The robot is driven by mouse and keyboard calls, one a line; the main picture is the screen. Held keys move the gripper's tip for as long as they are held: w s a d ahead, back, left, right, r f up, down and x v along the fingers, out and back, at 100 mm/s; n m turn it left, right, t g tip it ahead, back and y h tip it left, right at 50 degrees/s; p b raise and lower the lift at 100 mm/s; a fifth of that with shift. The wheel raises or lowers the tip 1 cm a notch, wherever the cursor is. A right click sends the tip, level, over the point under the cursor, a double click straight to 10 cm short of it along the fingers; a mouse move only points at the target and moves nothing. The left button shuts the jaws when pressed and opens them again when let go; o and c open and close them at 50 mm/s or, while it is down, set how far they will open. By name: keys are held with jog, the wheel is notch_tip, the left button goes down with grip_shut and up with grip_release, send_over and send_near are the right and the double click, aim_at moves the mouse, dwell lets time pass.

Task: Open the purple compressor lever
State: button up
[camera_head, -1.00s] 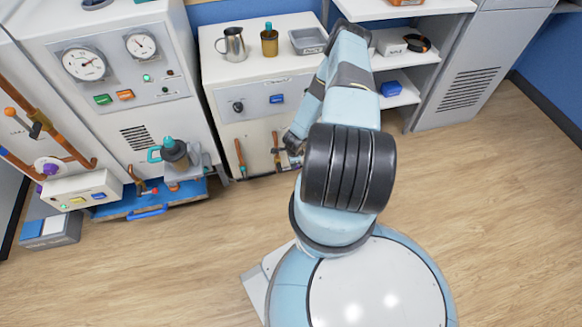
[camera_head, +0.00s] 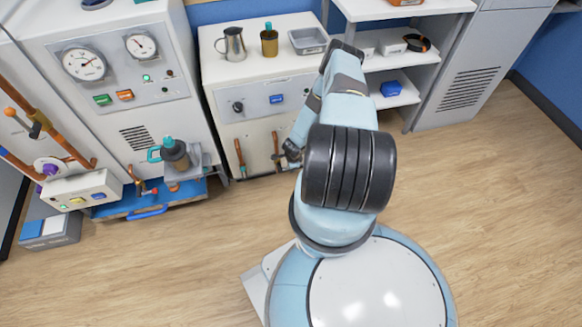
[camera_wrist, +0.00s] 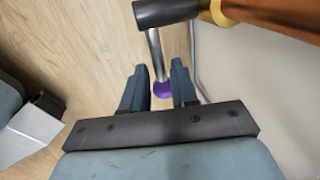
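The lever (camera_wrist: 156,55) shows in the wrist view as a thin grey metal rod with a round purple knob (camera_wrist: 163,88) at its end. It runs from a black hub (camera_wrist: 168,12) at the top. My gripper (camera_wrist: 159,66) has its two blue-grey fingers apart, one on each side of the rod and knob. The knob sits close to both fingers; I cannot tell whether they touch it. In the head view my gripper (camera_head: 290,152) is small, partly hidden by my arm, in front of the low white cabinet near a copper pipe (camera_head: 276,146). The knob does not show clearly there.
A thick copper pipe (camera_wrist: 280,14) with a yellow collar joins the hub at the wrist view's upper right. The white cabinet (camera_head: 262,130) carries a jug, a canister and a tray. A blue platform (camera_head: 160,200) stands to the left. The wooden floor in front is clear.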

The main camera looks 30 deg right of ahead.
grip_shut()
